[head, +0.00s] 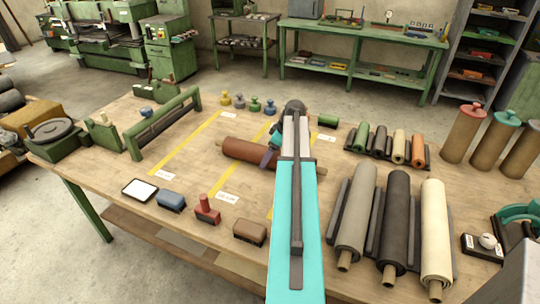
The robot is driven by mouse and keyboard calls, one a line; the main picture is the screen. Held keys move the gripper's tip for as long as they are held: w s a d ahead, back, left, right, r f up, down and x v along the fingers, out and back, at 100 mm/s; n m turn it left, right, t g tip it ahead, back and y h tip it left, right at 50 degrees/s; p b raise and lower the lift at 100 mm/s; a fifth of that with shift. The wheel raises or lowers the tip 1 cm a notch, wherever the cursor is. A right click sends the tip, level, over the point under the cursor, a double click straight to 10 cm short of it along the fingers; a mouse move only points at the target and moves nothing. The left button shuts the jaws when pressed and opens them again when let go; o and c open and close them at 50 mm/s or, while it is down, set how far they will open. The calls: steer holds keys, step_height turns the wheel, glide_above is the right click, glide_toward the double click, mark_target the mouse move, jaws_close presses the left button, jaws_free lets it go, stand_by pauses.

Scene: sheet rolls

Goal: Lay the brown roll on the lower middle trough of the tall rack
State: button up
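The brown roll (248,150) lies crosswise on the wooden workbench, near its middle, over the yellow tape lines. Its right end core (321,171) shows past my arm. My gripper (271,152) is at the roll, just right of the middle of its visible brown part. One dark finger shows against the roll's near side. The rest of my gripper and part of the roll are hidden behind my arm, so I cannot tell whether the fingers are closed on it. I cannot make out a tall rack with troughs in this view.
Three large rolls, grey (358,215), black (393,215) and cream (436,225), lie at the front right. Small rolls (381,142) lie behind them. A green-framed stand (165,120) stands at the left.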

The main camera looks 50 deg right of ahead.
steer(key=shift+b+v, duration=1.05)
steer(key=shift+v, duration=4.9)
